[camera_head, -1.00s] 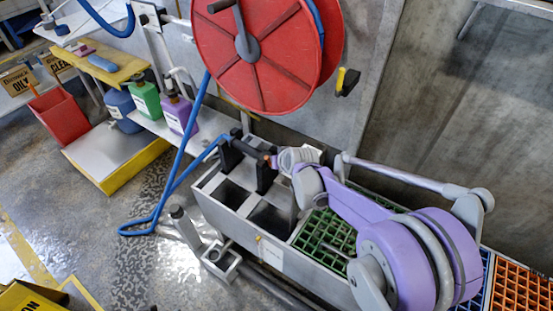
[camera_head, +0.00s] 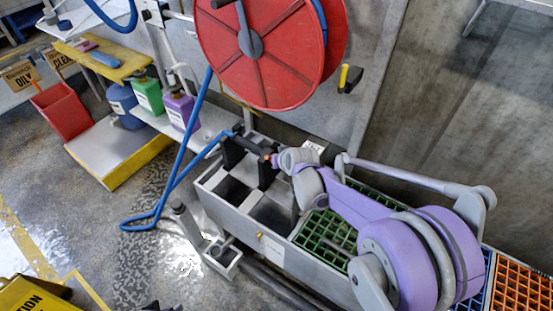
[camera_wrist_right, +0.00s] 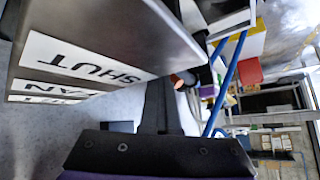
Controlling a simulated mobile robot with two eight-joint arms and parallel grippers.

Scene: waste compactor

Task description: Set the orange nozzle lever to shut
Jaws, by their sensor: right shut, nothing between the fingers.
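The black spray nozzle (camera_head: 249,149) lies across two black cradles over the grey trough, with the blue hose at its left end. A small orange part (camera_head: 274,160), apparently its lever, shows at its right end, against my right wrist. An orange-brown round end (camera_wrist_right: 183,79) also shows in the right wrist view, just beside my fingertips. My right gripper (camera_wrist_right: 162,90) is shut and empty, below a panel with a white SHUT label (camera_wrist_right: 85,58). I cannot tell whether it touches the lever, or the lever's setting. A dark shape (camera_head: 152,305) at the bottom edge may be my left gripper.
A red hose reel (camera_head: 270,50) hangs above the trough (camera_head: 225,205). Green, blue and orange grates (camera_head: 515,285) lie to the right. Bottles stand on a shelf behind, and the blue hose (camera_head: 160,205) loops down to the floor at left. A grey wall is behind.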

